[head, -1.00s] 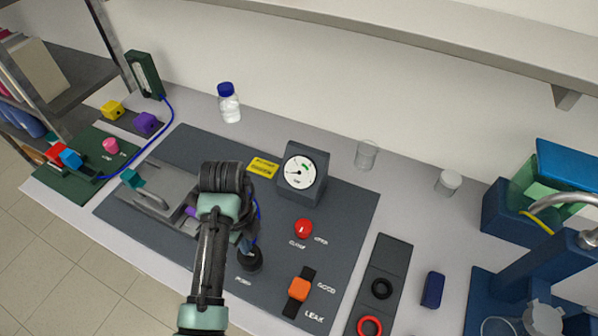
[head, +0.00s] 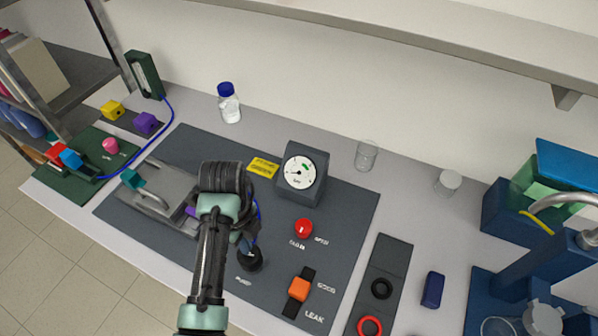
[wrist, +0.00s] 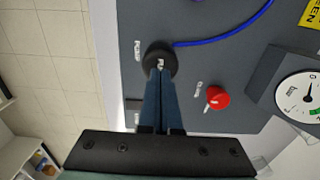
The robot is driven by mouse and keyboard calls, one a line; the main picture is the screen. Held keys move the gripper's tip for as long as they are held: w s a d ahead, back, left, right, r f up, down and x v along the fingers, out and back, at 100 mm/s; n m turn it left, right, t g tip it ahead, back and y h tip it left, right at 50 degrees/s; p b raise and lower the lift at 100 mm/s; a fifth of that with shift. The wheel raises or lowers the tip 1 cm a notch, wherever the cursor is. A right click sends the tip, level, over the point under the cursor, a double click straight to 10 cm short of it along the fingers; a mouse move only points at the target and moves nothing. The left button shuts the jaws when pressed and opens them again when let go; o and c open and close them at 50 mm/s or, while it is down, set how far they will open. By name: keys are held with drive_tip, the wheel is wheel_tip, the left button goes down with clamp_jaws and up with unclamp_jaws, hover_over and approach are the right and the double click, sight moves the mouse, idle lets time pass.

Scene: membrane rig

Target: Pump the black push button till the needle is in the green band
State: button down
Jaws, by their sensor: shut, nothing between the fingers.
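The black push button (head: 250,262) sits near the front of the dark panel, partly hidden by my arm in the head view. In the wrist view my gripper (wrist: 160,68) is shut and empty, its fingertips over the black button (wrist: 157,50). I cannot tell whether they touch or press it. The gauge (head: 299,172) stands further back, with a white dial and a short green band at its upper right. Its thin needle seems to point left, outside the green band. The gauge dial (wrist: 303,98) is partly cut off in the wrist view.
A red knob (head: 304,228) and an orange-handled valve (head: 299,288) sit right of the button. A blue tube (wrist: 225,40) runs from the button. A metal clamp plate (head: 160,195) lies left of my arm. A clear bottle (head: 229,105) stands behind the panel.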

drive_tip(key=shift+f+b, duration=1.4)
drive_tip(key=shift+f, duration=0.75)
wheel_tip(320, 180, up, 4)
drive_tip(key=p, duration=0.4)
drive_tip(key=shift+r, duration=0.2)
drive_tip(key=shift+f, duration=0.1)
drive_tip(key=shift+f+b, duration=1.35)
drive_tip(key=shift+f, duration=0.85)
wheel_tip(320, 180, up, 5)
drive_tip(key=p, duration=0.4)
drive_tip(key=shift+f+p, duration=0.2)
drive_tip(key=shift+p, duration=0.1)
drive_tip(key=shift+f, duration=0.1)
